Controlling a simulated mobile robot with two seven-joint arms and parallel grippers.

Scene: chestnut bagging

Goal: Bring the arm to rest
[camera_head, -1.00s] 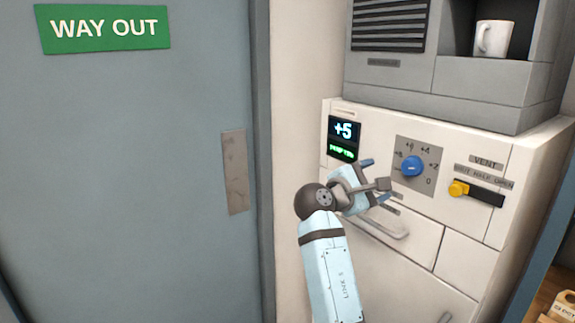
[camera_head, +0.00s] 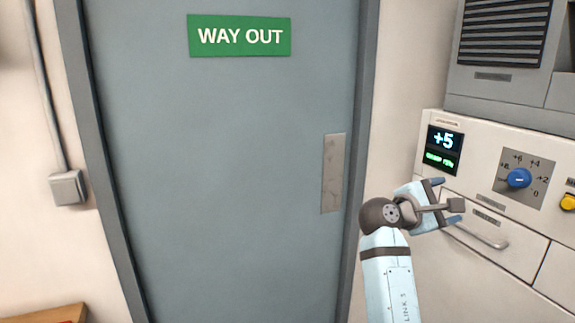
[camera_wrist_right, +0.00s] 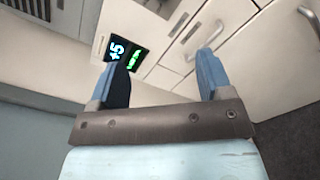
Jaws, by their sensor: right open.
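My right gripper (camera_head: 446,201) is raised in front of the white cabinet (camera_head: 480,133), left of the blue dial (camera_head: 519,178). Its fingers are apart with nothing between them. In the right wrist view, the two blue fingers of the gripper (camera_wrist_right: 165,78) are spread, and the cabinet front with its lit display (camera_wrist_right: 118,52) shows beyond them. In the head view, the display (camera_head: 443,150) reads "+5" above a green line of text. My left gripper is not in view.
A grey door (camera_head: 220,170) with a green "WAY OUT" sign (camera_head: 240,36) fills the middle. A drawer handle (camera_head: 482,236) is close to the right gripper. A yellow knob (camera_head: 568,202) is at the right edge. A wooden surface (camera_head: 45,314) shows at lower left.

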